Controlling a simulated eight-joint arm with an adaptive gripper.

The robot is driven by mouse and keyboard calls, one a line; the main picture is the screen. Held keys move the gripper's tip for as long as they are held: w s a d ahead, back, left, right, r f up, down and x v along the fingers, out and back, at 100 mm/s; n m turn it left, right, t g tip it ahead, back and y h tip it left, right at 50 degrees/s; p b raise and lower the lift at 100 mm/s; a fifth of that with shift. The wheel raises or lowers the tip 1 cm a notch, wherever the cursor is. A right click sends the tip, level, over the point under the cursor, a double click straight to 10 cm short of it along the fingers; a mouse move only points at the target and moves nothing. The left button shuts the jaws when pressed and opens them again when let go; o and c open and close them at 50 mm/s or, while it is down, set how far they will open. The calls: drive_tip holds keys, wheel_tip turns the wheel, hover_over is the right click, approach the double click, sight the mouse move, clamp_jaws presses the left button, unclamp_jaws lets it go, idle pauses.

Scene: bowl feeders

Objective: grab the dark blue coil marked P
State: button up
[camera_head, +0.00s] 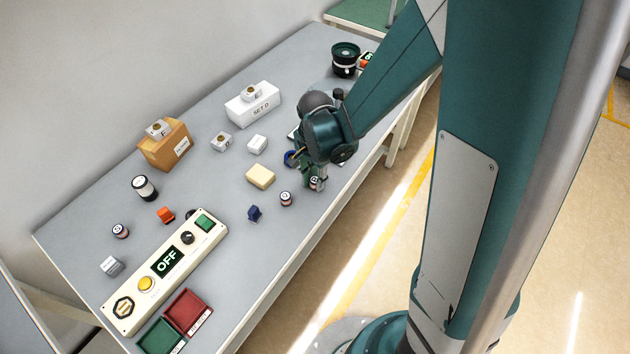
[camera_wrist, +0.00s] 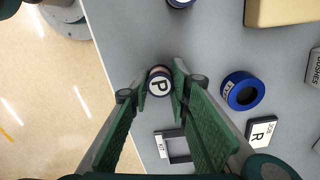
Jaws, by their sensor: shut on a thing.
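The coil marked P (camera_wrist: 160,82) shows its white top with a black letter P in the wrist view; its side is mostly hidden, so its body colour is hard to tell. My gripper (camera_wrist: 158,88) is shut on it, with one green finger on each side. In the head view my gripper (camera_head: 315,182) points down near the table's front edge, and the coil shows only partly at the fingertips. I cannot tell whether the coil touches the table.
A similar small coil (camera_head: 286,198) stands just left of my gripper. A blue ring (camera_wrist: 242,91) lies to the right in the wrist view, near a dark frame (camera_wrist: 172,146) and an R card (camera_wrist: 262,131). A cream block (camera_head: 260,176) and dark blue part (camera_head: 254,213) are farther left.

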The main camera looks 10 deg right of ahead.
sight(315, 180)
drive_tip(key=shift+r, duration=0.1)
drive_tip(key=shift+r+p, duration=1)
drive_tip(key=shift+r, duration=3.9)
drive_tip(key=shift+a, duration=0.1)
